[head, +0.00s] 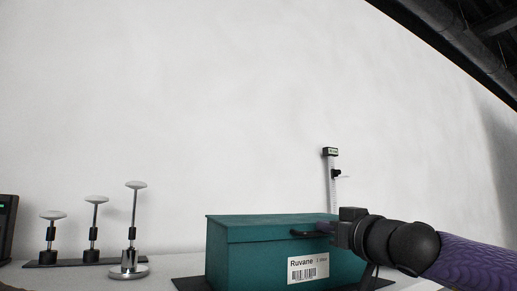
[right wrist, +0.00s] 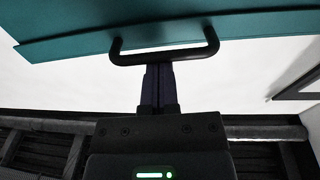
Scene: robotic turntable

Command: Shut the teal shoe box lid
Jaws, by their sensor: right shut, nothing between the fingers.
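The teal shoe box (head: 240,268) stands at the lower middle of the head view, with a white "Ruvane" label on its front. Its teal lid (head: 260,221) lies flat over the box top, with no clear gap visible. A dark handle (head: 300,234) sits on the lid's front; the handle also shows in the right wrist view (right wrist: 165,55). My right gripper (head: 320,228) is shut and empty, its fingertips at the handle. In the right wrist view the fingertips (right wrist: 158,68) overlap the handle's bar; contact cannot be told. My left gripper is out of view.
The box rests on a dark mat (head: 188,284) on a pale table. Several white-topped metal stands (head: 129,240) are at left, beside a dark device (head: 7,225) at the edge. A height gauge (head: 332,175) stands behind the box. Table between stands and box is clear.

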